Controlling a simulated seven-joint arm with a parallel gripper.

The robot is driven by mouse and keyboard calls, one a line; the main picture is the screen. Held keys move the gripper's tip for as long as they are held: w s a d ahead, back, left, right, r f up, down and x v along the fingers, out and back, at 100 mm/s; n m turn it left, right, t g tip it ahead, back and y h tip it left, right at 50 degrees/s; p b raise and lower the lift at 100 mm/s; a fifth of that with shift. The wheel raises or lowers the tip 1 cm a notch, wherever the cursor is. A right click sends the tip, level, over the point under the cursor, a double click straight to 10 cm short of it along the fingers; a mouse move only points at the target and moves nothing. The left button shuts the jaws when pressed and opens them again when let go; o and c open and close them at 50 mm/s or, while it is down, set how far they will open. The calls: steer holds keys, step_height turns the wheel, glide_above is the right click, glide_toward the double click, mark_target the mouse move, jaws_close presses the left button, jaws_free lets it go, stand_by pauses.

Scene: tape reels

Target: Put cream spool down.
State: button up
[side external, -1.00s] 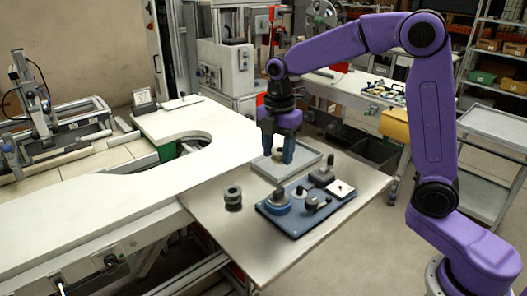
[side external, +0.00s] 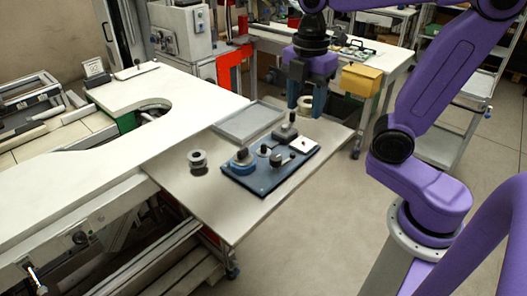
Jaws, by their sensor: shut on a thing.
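The cream spool (side external: 306,104) is between the fingers of my gripper (side external: 306,101), which is shut on it. The gripper points down behind the far right part of the blue board (side external: 262,184). The spool is partly hidden by the fingers.
The blue board carries a blue ring-shaped part (side external: 241,165), several black knobs and a white plate (side external: 304,146). A shallow grey tray (side external: 241,128) behind it looks empty. The tabletop's front left is clear.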

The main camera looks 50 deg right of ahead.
steer(key=shift+s+d, duration=0.3)
steer(key=shift+s, duration=0.55)
steer(key=shift+w+a+f, duration=0.2)
steer(key=shift+w+f, duration=1.95)
steer(key=shift+w, duration=0.1)
steer(key=shift+w+a+f, duration=0.25)
steer(key=shift+w+f, duration=1.9)
steer(key=shift+w, duration=0.15)
steer(key=shift+w+a+f, duration=0.2)
steer(key=shift+w+f, duration=1.95)
steer(key=shift+w, duration=0.1)
steer(key=shift+f, duration=0.65)
steer(key=o, duration=1)
steer(key=shift+r, duration=0.15)
